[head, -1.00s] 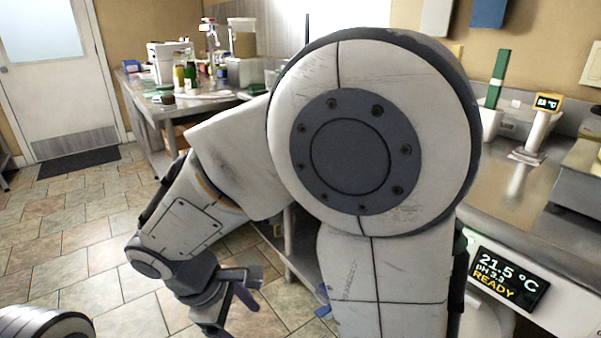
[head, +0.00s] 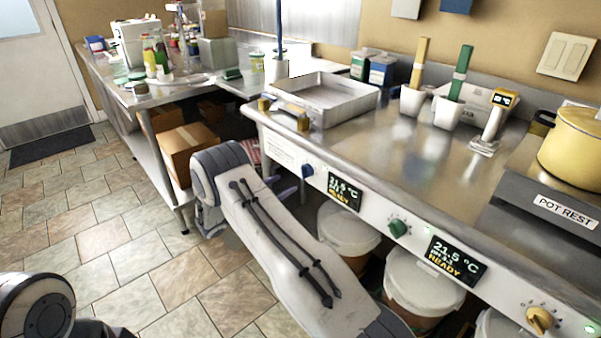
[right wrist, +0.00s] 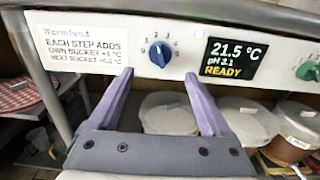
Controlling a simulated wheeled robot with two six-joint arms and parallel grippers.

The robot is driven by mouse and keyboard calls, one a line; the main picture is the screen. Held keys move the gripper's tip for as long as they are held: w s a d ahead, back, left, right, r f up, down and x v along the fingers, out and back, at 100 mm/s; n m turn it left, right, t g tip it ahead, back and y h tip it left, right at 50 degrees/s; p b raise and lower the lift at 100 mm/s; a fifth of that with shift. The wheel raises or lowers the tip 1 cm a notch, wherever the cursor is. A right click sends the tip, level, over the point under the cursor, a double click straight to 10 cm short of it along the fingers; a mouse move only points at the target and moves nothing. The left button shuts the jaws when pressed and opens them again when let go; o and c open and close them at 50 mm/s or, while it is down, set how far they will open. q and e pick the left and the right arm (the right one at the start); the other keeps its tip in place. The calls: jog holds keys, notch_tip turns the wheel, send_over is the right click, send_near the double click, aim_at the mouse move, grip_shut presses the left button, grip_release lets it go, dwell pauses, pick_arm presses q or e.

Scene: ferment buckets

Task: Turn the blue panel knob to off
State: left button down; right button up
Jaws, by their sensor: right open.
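The blue panel knob (right wrist: 160,54) is on the white front panel, between the printed label and a display, with small numbers around it. In the head view the knob (head: 307,171) shows at the left end of the panel. I cannot tell which number it points to. My right gripper (right wrist: 158,75) is open and empty, its two purple fingers pointing at the panel. Its fingertips lie to either side of and just below the knob in the right wrist view; contact is not visible. In the head view the right gripper (head: 284,186) is partly hidden by its arm.
A green knob (head: 398,228) and a yellow knob (head: 540,319) are farther right on the panel. Displays (head: 345,191) read 21.5 °C and READY. Lidded white buckets (head: 347,230) stand below. A metal tray (head: 350,113) and a yellow pot (head: 574,150) stand above.

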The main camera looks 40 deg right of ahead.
aim_at(306, 171)
jog(key=d, duration=0.8)
jog(key=shift+w+d, duration=0.2)
jog(key=shift+w, duration=0.15)
grip_shut()
